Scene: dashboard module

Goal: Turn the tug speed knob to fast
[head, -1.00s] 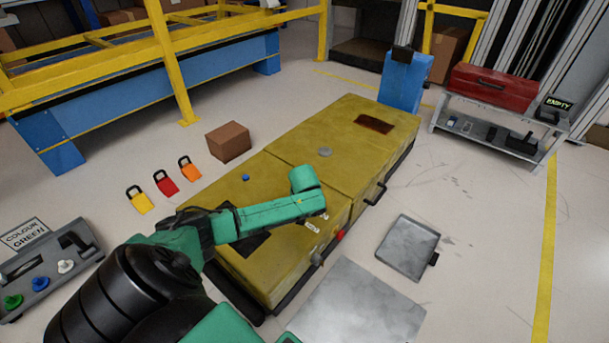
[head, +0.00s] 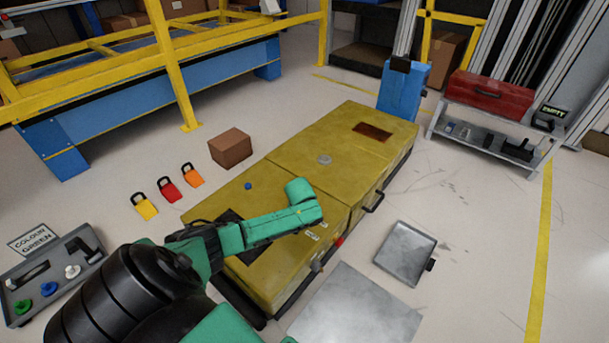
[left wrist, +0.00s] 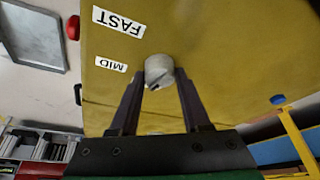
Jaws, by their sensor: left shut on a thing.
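The round grey knob (left wrist: 158,68) sticks out from the yellow module face in the left wrist view, with a dark notch at its lower edge. My left gripper (left wrist: 163,79) has one finger on each side of the knob and is shut on it. A FAST label (left wrist: 119,21) and a MID label (left wrist: 111,65) appear upside down to the left of the knob. In the head view the yellow module (head: 375,165) lies on the floor, and my green left arm reaches over it, hiding the knob and fingers. My right gripper is not in view.
A red button (left wrist: 73,28) sits near the FAST label. A metal tray (head: 406,252) and a grey plate (head: 355,310) lie right of the module. Several coloured padlocks (head: 169,189) and a brown box (head: 230,148) are to its left.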

